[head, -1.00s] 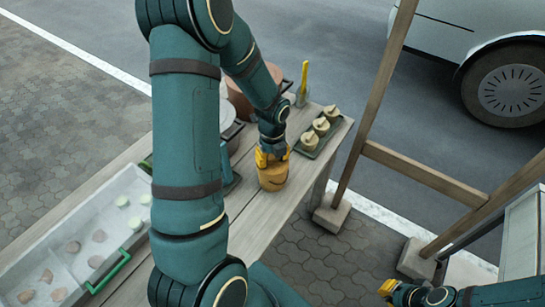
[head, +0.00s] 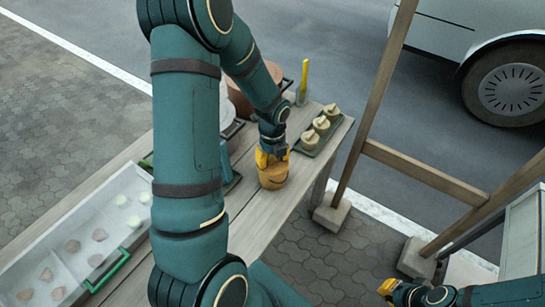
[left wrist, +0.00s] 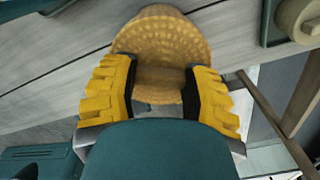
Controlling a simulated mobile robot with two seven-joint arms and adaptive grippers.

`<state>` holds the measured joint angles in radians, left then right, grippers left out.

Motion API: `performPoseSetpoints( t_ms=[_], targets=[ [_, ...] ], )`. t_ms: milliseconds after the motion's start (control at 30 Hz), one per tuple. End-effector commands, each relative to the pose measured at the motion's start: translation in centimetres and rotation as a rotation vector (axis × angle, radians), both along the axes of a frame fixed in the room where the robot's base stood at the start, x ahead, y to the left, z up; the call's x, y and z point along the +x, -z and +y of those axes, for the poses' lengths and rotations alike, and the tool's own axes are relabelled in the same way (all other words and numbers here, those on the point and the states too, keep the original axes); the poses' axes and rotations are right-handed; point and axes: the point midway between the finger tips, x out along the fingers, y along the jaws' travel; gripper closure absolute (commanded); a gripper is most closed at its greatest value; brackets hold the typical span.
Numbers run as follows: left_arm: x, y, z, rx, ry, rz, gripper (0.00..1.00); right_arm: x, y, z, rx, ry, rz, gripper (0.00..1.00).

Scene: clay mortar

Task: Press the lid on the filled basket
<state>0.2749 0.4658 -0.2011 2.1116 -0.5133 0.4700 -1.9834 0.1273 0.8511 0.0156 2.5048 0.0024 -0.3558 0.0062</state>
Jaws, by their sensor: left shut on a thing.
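The woven tan basket (head: 273,179) stands on the wooden table near its right edge, below my left gripper (head: 271,158). In the left wrist view, a round woven lid (left wrist: 160,28) shows beyond the yellow fingers of the left gripper (left wrist: 160,88). These fingers are shut on the lid, on its brown grip part between them. The lid is over the basket; I cannot tell whether it is fully seated. The basket's contents are hidden. My right gripper (head: 388,287) is at the lower right, away from the table, and its jaw opening is unclear.
A container with a yellow-handled tool (head: 304,76) stands at the back. A white compartment box (head: 115,262) with pale pieces is at the left. A wooden frame (head: 425,172) stands beside the table.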

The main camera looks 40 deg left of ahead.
Motion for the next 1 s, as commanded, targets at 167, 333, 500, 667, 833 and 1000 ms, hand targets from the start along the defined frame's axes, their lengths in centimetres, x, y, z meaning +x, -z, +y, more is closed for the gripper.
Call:
performPoseSetpoints(
  t_ms=[167,333,500,667,833,1000],
  targets=[
    [0.02,-0.01,0.01,0.0,0.0,0.0,0.72,0.0,-0.01,0.0,0.0,0.0,0.0,1.0],
    [0.01,-0.02,0.02,0.0,0.0,0.0,0.21,0.0,-0.01,0.0,0.0,0.0,0.0,1.0],
    [0.01,-0.02,0.02,0.0,0.0,0.0,0.18,0.0,0.0,0.0,0.0,0.0,0.0,1.0],
    [0.0,-0.02,0.02,0.0,0.0,0.0,0.0,0.0,0.0,0.0,0.0,0.0,0.0,1.0],
    [0.0,-0.02,0.02,0.0,0.0,0.0,0.0,0.0,-0.01,0.0,0.0,0.0,0.0,1.0],
    [0.0,-0.37,0.02,0.0,0.0,0.0,0.0,0.0,-0.32,0.0,0.0,0.0,0.0,1.0]
  ],
)
